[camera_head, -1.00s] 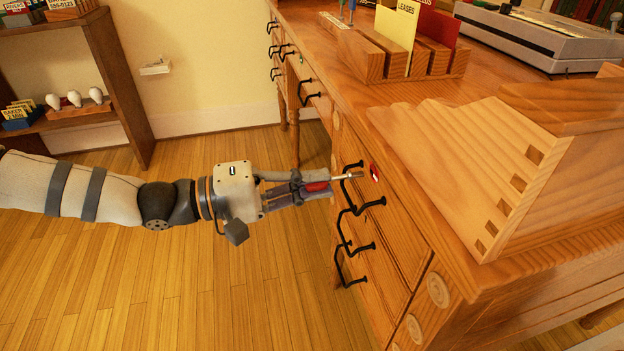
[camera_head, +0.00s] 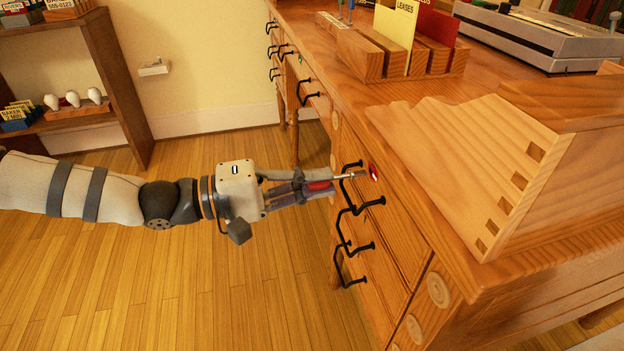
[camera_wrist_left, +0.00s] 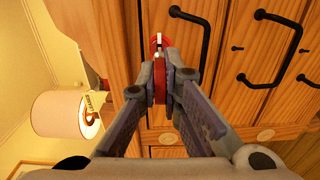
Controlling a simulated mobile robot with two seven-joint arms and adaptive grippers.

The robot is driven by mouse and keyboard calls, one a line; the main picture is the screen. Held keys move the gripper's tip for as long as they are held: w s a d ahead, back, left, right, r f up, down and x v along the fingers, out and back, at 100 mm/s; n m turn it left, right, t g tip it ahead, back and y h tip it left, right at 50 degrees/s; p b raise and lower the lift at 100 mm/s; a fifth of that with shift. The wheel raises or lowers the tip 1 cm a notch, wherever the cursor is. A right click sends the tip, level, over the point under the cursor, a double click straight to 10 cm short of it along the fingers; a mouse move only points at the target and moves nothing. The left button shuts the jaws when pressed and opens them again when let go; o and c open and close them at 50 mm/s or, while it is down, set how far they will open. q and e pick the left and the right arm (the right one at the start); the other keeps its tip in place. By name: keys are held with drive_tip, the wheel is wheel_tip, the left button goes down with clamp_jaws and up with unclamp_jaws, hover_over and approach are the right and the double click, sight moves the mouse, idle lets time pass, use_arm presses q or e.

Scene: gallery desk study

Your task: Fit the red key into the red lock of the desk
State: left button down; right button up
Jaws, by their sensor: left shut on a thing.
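My left gripper (camera_head: 318,188) is shut on the red key (camera_head: 319,186), and the key's metal shaft points right toward the drawer front of the desk (camera_head: 400,225). The shaft's tip is close to the red lock (camera_head: 373,172), a red plate with a pale centre near the top drawer. I cannot tell whether the tip touches the lock. In the left wrist view the red key (camera_wrist_left: 160,80) stands between the fingertips (camera_wrist_left: 160,85), with the red lock (camera_wrist_left: 158,40) just beyond it. My right gripper is not in view.
Black drawer handles (camera_head: 366,205) stick out of the desk front close to the gripper. A wooden file holder (camera_head: 400,52) and a wooden box (camera_head: 480,165) stand on the desktop. A shelf (camera_head: 75,110) stands at the back left. The floor below the arm is clear.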

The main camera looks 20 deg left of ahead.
use_arm(q)
drive_tip(key=shift+b+x, duration=0.55)
drive_tip(key=shift+x, duration=0.9)
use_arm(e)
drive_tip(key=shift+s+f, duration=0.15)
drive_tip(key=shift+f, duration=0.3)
use_arm(q)
drive_tip(key=c, duration=1.2)
unclamp_jaws()
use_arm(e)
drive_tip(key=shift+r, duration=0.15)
use_arm(q)
drive_tip(key=shift+a, duration=0.15)
